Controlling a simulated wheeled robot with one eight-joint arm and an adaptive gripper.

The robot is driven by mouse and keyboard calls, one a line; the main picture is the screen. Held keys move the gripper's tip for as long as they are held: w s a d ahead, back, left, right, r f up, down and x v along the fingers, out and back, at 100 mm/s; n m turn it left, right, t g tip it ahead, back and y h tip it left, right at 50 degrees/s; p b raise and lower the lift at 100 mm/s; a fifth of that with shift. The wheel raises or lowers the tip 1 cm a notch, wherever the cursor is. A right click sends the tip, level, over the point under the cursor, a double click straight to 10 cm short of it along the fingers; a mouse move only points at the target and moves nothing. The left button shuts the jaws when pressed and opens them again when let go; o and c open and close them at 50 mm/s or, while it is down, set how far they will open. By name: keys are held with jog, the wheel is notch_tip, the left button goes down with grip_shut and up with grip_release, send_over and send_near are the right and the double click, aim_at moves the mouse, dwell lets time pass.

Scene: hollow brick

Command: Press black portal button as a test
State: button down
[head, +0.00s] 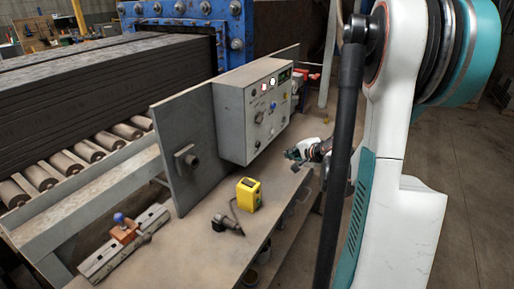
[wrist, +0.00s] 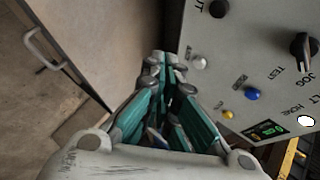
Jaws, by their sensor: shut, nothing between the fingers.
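The grey control box (head: 248,112) stands on the bench, its panel facing right. In the wrist view the panel (wrist: 275,65) fills the right side, tilted. I cannot tell which is the portal button. My gripper (head: 292,155) is shut and empty, in front of the box's lower right. In the wrist view my gripper (wrist: 166,58) points up, left of the panel's controls.
The panel also has a blue button (wrist: 252,94), a grey button (wrist: 198,62), a small yellow button (wrist: 227,114) and a lit display (wrist: 267,129). A yellow box (head: 249,195) and a dark tool (head: 226,224) lie on the bench. A roller conveyor (head: 85,150) is left.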

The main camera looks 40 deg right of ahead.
aim_at(258, 145)
jog(key=w+a, duration=0.3)
jog(key=w, duration=0.5)
jog(key=shift+a, duration=0.2)
jog(key=shift+w+a, duration=0.1)
jog(key=shift+w, duration=0.2)
dwell(1.4)
jog(key=shift+w, duration=0.2)
jog(key=shift+w+a, duration=0.25)
jog(key=shift+w, duration=0.2)
dwell(0.7)
dwell(0.4)
jog(key=shift+s+d, duration=0.3)
jog(key=shift+s, duration=0.55)
